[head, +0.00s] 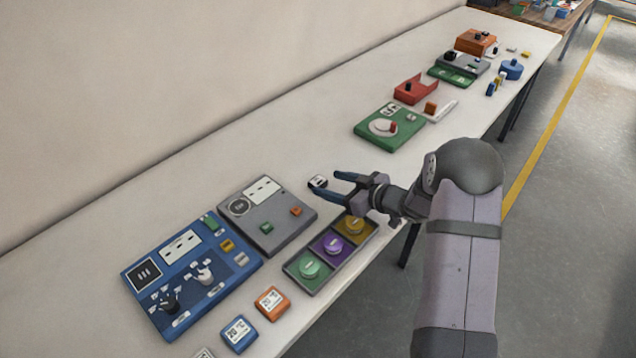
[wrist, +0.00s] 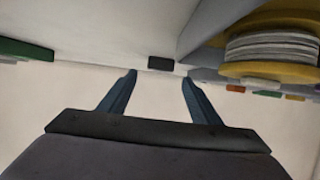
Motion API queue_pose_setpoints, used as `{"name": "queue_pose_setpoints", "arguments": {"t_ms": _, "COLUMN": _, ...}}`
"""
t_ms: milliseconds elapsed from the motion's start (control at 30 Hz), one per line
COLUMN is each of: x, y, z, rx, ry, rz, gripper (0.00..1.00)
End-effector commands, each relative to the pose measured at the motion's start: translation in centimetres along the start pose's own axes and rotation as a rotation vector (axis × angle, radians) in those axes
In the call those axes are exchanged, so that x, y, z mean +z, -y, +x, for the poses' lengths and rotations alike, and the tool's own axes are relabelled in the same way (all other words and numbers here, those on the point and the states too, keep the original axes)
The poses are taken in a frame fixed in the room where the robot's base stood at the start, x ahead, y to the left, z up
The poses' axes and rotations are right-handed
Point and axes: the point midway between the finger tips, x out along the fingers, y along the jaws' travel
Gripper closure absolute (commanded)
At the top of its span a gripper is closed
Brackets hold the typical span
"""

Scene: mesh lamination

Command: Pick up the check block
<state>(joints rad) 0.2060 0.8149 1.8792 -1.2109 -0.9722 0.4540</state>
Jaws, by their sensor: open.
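A small block with a white top and black markings (head: 318,182), which I take to be the check block, lies on the white table just off my fingertips. In the wrist view a small dark block face (wrist: 161,63) shows beyond the gap between the fingers, roughly centred. My gripper (head: 334,181) is open, its two blue fingers pointing at the block. In the wrist view my gripper (wrist: 159,76) has nothing between its fingers. I cannot tell whether a fingertip touches the block.
A grey panel (head: 268,236) and blue board (head: 140,283) lie left. A green board (head: 366,130) is farther back.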

Motion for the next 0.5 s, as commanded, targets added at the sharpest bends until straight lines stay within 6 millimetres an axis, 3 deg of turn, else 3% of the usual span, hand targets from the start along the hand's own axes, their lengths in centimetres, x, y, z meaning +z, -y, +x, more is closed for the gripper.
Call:
{"name": "queue_pose_setpoints", "arguments": {"t_ms": 300, "x": 0.1, "y": 0.1, "z": 3.5, "rx": -0.003, "ry": 0.001, "rz": -0.001, "gripper": 0.42}}
{"name": "queue_pose_setpoints", "arguments": {"t_ms": 500, "x": 0.1, "y": 0.0, "z": 4.8, "rx": -0.001, "ry": 0.001, "rz": -0.001, "gripper": 0.42}}
